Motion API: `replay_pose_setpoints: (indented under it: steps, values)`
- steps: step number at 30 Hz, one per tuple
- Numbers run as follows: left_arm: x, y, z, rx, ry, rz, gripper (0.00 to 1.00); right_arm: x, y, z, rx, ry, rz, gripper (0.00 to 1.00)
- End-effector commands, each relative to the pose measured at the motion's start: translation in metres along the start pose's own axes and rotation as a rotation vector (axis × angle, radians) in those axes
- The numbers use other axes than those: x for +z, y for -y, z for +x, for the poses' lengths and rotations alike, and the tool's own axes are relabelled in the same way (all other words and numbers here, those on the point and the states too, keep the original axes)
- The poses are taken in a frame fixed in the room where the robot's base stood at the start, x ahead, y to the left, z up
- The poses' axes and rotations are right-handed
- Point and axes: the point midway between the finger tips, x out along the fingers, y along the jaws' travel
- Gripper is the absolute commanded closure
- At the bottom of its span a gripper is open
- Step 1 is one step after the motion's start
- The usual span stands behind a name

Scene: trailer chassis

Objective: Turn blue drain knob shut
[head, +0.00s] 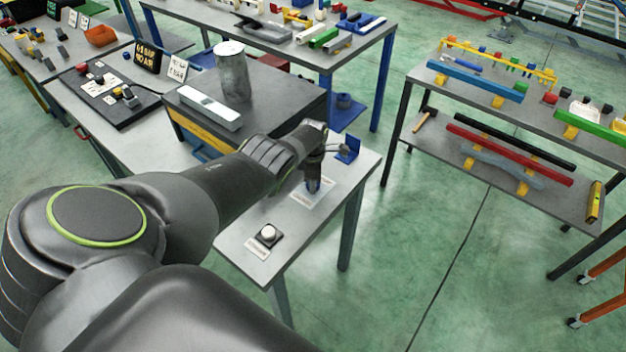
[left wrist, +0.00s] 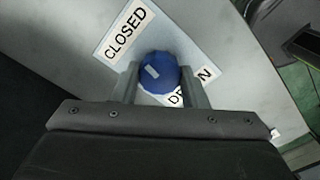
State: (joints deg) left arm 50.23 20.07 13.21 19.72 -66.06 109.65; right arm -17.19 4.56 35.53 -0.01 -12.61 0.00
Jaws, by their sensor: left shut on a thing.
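The blue drain knob (left wrist: 158,73) shows in the left wrist view, with a pale mark on its top. My left gripper (left wrist: 157,86) is shut on it, one finger on each side. A "CLOSED" label (left wrist: 125,32) lies beside the knob at the upper left. A second label (left wrist: 190,92), partly hidden by the knob and a finger, shows the letters "D" and "N". In the head view my left gripper (head: 313,186) points down at the grey table's far part, and the knob there is mostly hidden by it. My right gripper is not in view.
A white round knob on a dark base (head: 268,235) sits nearer on the same table (head: 235,225). A blue bracket (head: 348,149) stands just beyond the gripper. A dark box with a metal cylinder (head: 233,72) is to the left.

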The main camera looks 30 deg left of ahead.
Motion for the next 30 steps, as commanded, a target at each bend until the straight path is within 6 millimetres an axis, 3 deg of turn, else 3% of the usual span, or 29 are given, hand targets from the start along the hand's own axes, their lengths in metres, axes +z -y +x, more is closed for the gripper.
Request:
replay_pose_setpoints:
  steps: [9,26,27,30]
  values:
    - [-0.0002,-0.0016,-0.0016,0.004,0.000,-0.126,0.83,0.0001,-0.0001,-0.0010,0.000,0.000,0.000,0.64]
    - [-0.0002,-0.0015,-0.0014,0.004,0.001,-0.156,0.83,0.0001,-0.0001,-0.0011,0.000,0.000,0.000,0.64]
    - [-0.0002,-0.0015,-0.0014,0.004,0.001,-0.156,0.57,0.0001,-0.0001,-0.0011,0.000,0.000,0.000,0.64]
    - [-0.0001,-0.0012,-0.0011,0.003,0.001,-0.155,0.44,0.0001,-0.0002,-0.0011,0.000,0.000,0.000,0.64]
